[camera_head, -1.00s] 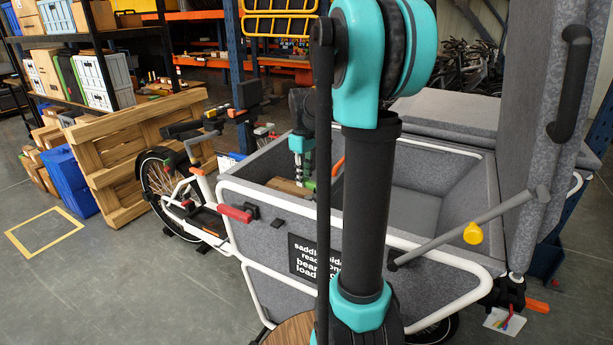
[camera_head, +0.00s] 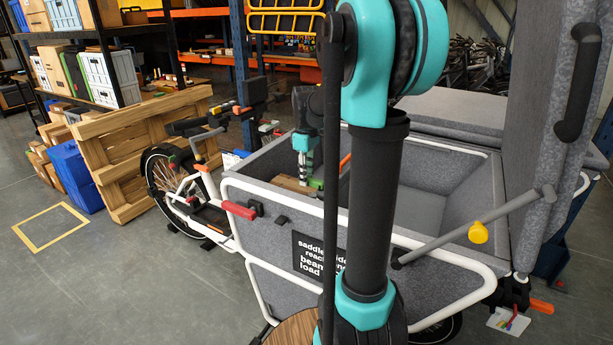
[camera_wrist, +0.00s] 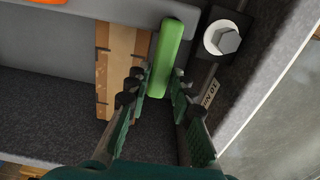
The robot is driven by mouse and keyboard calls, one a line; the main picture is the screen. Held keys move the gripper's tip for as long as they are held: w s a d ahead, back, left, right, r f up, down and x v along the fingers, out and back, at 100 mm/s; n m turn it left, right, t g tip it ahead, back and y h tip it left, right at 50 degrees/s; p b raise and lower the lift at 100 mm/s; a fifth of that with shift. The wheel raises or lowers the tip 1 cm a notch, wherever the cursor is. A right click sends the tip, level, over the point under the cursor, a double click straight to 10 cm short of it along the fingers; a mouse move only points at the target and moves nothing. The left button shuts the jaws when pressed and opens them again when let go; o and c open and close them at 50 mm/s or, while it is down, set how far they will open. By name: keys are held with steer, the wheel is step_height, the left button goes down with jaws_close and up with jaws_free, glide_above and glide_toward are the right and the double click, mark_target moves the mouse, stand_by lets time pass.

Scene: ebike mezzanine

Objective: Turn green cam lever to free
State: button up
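The green cam lever (camera_wrist: 167,52) is a bright green bar. In the wrist view it stands nearly upright in the picture at top centre, beside a wooden block (camera_wrist: 121,70). My gripper (camera_wrist: 160,82) is open, with one dark green finger on each side of the lever's lower end. I cannot tell whether either finger touches it. In the head view my gripper (camera_head: 304,168) points down inside the grey cargo box, and a small part of the green lever (camera_head: 317,184) shows beside it. My arm hides part of the box there.
A bolt head (camera_wrist: 222,38) and a "10 Nm" label (camera_wrist: 209,93) are right of the lever. The grey cargo box (camera_head: 262,240) has white tube rails. A red handle (camera_head: 240,210) is on its outside.

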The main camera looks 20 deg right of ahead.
steer(key=shift+o, duration=1.4)
steer(key=shift+r, duration=0.1)
step_height(320, 180, up, 12)
